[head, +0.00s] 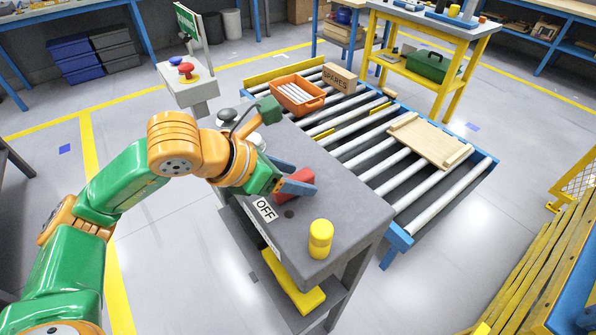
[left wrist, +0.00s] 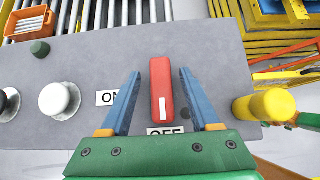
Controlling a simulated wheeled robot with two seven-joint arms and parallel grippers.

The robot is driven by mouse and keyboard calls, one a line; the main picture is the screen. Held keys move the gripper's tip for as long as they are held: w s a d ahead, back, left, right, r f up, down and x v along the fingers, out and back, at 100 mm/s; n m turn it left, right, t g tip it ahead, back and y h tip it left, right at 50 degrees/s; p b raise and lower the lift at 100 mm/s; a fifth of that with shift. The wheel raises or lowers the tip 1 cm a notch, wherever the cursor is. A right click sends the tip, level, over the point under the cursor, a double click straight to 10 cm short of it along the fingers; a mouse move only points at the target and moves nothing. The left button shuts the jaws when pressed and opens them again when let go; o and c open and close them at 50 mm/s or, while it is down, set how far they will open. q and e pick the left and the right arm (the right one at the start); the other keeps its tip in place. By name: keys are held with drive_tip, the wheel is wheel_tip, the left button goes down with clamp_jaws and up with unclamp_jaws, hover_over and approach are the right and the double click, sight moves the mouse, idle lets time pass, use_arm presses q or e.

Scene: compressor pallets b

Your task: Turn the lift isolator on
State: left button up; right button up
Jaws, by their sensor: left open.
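The lift isolator is a red bar handle (head: 294,184) on top of the grey console (head: 345,212). In the left wrist view the red handle (left wrist: 161,95) lies lengthwise, its white stripe at the end by the OFF label (left wrist: 166,131). My left gripper (head: 290,186) is open over the handle. In the left wrist view the blue fingers of my left gripper (left wrist: 160,75) stand either side of the handle, with visible gaps. I do not see my right gripper.
A yellow cylinder (head: 320,239) stands on the console close to the right finger. A white knob (left wrist: 59,100) and a dark green button (left wrist: 40,48) are on the other side. Behind the console is a roller conveyor (head: 390,150) with an orange crate (head: 298,95) and a wooden pallet (head: 430,141).

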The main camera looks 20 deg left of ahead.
use_arm(q)
drive_tip(key=shift+w+d+f, duration=0.3)
drive_tip(key=shift+w, duration=0.05)
drive_tip(key=shift+s, duration=0.15)
drive_tip(key=shift+c, duration=1.3)
drive_tip(key=shift+a+r, duration=0.1)
clamp_jaws()
